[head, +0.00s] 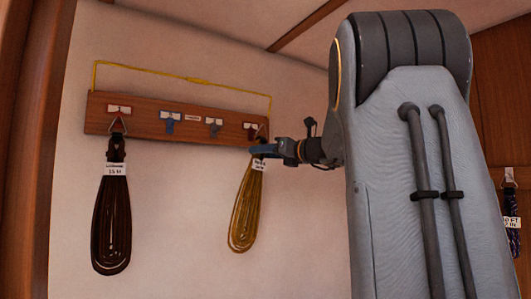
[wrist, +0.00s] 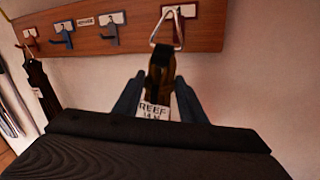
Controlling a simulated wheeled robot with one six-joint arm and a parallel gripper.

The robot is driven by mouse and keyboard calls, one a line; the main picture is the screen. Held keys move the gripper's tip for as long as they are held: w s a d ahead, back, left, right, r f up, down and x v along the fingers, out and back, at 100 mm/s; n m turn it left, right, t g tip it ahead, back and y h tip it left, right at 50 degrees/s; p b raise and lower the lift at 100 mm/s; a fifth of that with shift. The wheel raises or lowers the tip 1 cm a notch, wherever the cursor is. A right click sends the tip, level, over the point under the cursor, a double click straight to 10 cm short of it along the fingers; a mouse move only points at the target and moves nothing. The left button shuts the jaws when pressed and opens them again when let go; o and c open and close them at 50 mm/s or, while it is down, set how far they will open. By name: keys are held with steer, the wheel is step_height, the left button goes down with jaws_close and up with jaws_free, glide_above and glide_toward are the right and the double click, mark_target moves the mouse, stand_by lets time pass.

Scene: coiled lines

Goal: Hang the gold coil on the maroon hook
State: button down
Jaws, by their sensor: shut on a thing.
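The gold coil (head: 245,212) hangs down from my gripper (head: 264,150) in the head view, below the right end of the wooden hook board. My gripper is shut on its dark strap end, just above a white tag (wrist: 154,112) in the wrist view. The coil's metal triangle ring (wrist: 165,40) points up in front of the maroon hook (wrist: 180,14), the rightmost on the board. The ring's tip overlaps the hook; I cannot tell whether it is around the hook or only in front of it.
The wooden board (head: 150,128) carries several hooks. A yellow line (head: 190,80) runs above the board. Another coil (head: 511,215) hangs at the far right.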

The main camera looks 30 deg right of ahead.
steer(key=shift+w+f, duration=0.15)
steer(key=shift+w, duration=2.1)
steer(key=shift+w+f, duration=0.55)
steer(key=shift+w, duration=0.15)
steer(key=c, duration=1.1)
jaws_free()
steer(key=shift+o, duration=0.3)
steer(key=shift+f, duration=0.1)
steer(key=b+v, duration=0.3)
steer(key=v, duration=0.4)
steer(key=shift+s, duration=0.4)
